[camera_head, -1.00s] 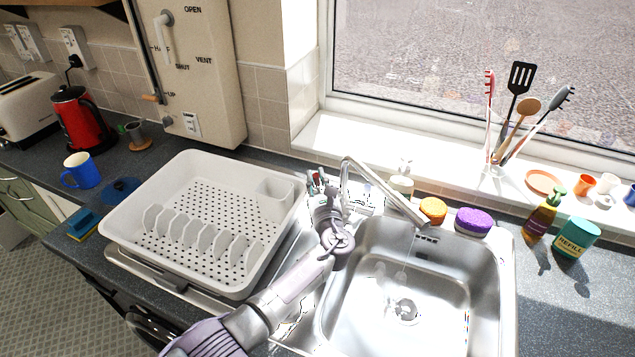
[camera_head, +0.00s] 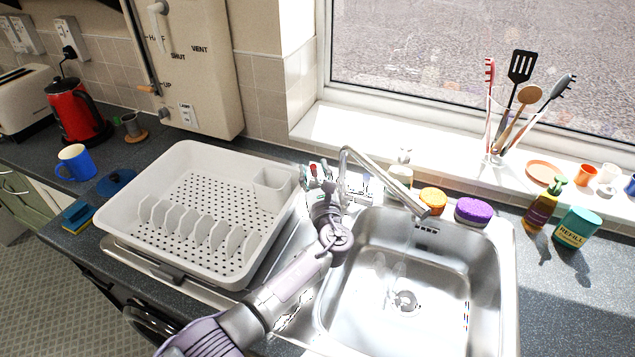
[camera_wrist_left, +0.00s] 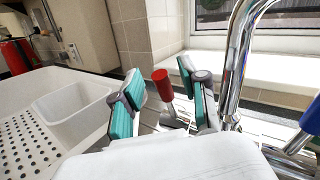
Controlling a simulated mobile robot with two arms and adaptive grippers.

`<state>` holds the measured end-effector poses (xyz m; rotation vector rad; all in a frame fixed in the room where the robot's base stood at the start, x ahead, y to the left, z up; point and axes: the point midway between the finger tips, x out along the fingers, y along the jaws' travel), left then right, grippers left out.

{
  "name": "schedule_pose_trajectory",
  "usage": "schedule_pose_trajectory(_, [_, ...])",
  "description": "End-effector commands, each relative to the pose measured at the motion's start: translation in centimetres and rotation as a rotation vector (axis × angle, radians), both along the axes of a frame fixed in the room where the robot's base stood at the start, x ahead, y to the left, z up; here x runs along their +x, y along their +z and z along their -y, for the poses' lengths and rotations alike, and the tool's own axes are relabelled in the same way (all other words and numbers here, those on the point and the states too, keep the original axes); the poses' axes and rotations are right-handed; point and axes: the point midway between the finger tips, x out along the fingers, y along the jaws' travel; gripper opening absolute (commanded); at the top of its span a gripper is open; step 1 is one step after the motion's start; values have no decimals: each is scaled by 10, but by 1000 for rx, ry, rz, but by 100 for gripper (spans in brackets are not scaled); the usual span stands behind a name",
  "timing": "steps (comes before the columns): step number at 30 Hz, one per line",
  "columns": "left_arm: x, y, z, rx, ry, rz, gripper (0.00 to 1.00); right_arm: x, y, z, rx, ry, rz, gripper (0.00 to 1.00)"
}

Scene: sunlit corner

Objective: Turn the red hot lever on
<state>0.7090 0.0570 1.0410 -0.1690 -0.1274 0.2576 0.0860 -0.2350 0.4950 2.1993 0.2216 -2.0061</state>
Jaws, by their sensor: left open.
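The red hot lever (camera_wrist_left: 162,84) shows in the left wrist view as a red cylinder tilted up on a metal stem. It stands between the two teal-padded fingers of my left gripper (camera_wrist_left: 158,95), which are open, with a visible gap on each side. In the head view my left gripper (camera_head: 317,178) is behind the sink's left rear corner, left of the chrome tap (camera_head: 378,178). There the lever is a small red spot (camera_head: 312,168) by the fingertips. A blue lever (camera_wrist_left: 303,128) is right of the tap in the wrist view. My right gripper is out of view.
A white dish rack (camera_head: 165,215) stands close to the left of my arm. The steel sink (camera_head: 440,260) is to the right. Orange (camera_head: 432,202) and purple (camera_head: 474,211) sponges sit behind it. The windowsill (camera_head: 370,135) and wall are close behind the tap.

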Motion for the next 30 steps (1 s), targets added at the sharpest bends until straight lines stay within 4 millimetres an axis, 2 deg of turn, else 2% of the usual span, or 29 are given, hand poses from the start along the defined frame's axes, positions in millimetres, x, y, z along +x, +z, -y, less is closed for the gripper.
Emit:
schedule_pose_trajectory(12, [-78,-10,21,0,-3,-3,43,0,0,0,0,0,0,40])
schedule_pose_trajectory(16, [-97,-12,26,0,0,-2,43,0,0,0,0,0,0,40])
schedule_pose_trajectory(21, [-110,-13,30,1,0,-1,43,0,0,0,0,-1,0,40])
schedule_pose_trajectory(29, [-111,-12,30,1,0,-1,43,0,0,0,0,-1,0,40])
schedule_pose_trajectory(30, [-111,-12,30,1,0,-1,40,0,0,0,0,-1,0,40])
